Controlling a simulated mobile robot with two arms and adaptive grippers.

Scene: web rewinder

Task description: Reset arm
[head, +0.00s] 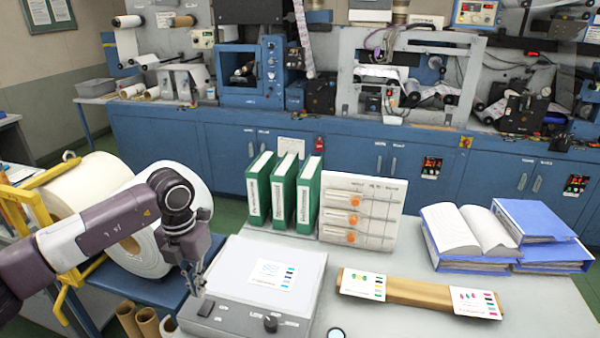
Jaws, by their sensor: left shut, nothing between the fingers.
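My left arm (90,236) comes in from the left, and its gripper (195,285) points down. The gripper's fingers are shut with nothing between them. It hangs at the left edge of a light grey box with a knob (271,323), which has a printed card (272,274) on its top. I cannot tell whether the fingertips touch the box. My right arm and gripper do not show.
Large white rolls (98,183) on a yellow frame stand behind my left arm. Green binders (283,192), a panel with orange knobs (361,208), a brown strip with cards (418,293) and blue binders (540,222) occupy the table. Its front right (545,305) is clear.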

